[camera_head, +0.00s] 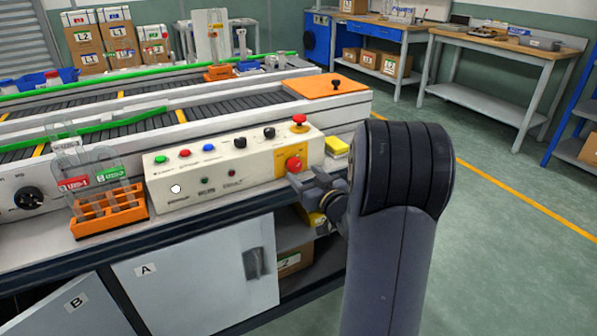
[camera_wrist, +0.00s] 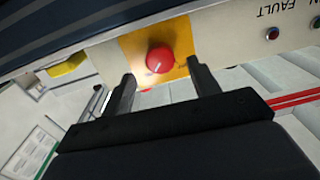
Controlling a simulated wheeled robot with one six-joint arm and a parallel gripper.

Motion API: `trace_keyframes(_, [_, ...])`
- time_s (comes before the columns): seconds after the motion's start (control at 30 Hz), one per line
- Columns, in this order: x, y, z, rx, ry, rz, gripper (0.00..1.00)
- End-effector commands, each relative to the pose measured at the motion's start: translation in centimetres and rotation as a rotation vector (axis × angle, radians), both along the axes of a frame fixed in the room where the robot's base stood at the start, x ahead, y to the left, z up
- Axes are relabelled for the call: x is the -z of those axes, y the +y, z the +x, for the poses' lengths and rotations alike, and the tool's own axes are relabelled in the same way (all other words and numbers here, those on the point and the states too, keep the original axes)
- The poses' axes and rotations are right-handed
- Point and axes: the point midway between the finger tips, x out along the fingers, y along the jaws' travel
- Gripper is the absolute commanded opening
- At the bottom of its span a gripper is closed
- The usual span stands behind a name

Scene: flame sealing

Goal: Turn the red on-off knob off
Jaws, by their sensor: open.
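The red on-off knob (camera_head: 293,164) sits on a yellow plate at the right end of the cream control panel (camera_head: 215,172). In the wrist view the red knob (camera_wrist: 160,60) shows a short white mark on its face. My gripper (camera_wrist: 162,80) is open, with one dark finger to each side of the knob in the picture. Whether the fingers reach along the knob or touch it cannot be told. In the head view my arm covers part of the gripper, which is close to the panel's right end.
A red mushroom button (camera_head: 299,122) stands on top of the panel above the knob. A yellow block (camera_head: 337,147) lies just right of the panel. An orange rack (camera_head: 108,209) with tagged cards stands left of it. Conveyors run behind. The floor at right is clear.

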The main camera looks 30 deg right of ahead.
Motion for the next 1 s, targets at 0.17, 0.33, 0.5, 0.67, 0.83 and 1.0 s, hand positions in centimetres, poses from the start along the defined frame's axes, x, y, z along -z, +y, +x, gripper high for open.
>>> trace_keyframes(0.17, [0.1, 0.2, 2.7, -0.001, 0.001, -0.001, 0.58])
trace_keyframes(0.33, [0.0, 0.3, 3.8, 0.001, 0.001, -0.001, 0.58])
trace_keyframes(0.5, [0.0, 0.3, 4.0, 0.001, 0.001, -0.001, 0.58])
trace_keyframes(0.67, [0.0, 0.3, 4.0, 0.001, 0.001, -0.001, 0.54])
trace_keyframes(0.83, [0.0, 0.3, 4.0, 0.001, 0.001, -0.001, 0.4])
trace_keyframes(1.0, [0.0, 0.3, 4.0, 0.001, 0.001, -0.001, 0.27])
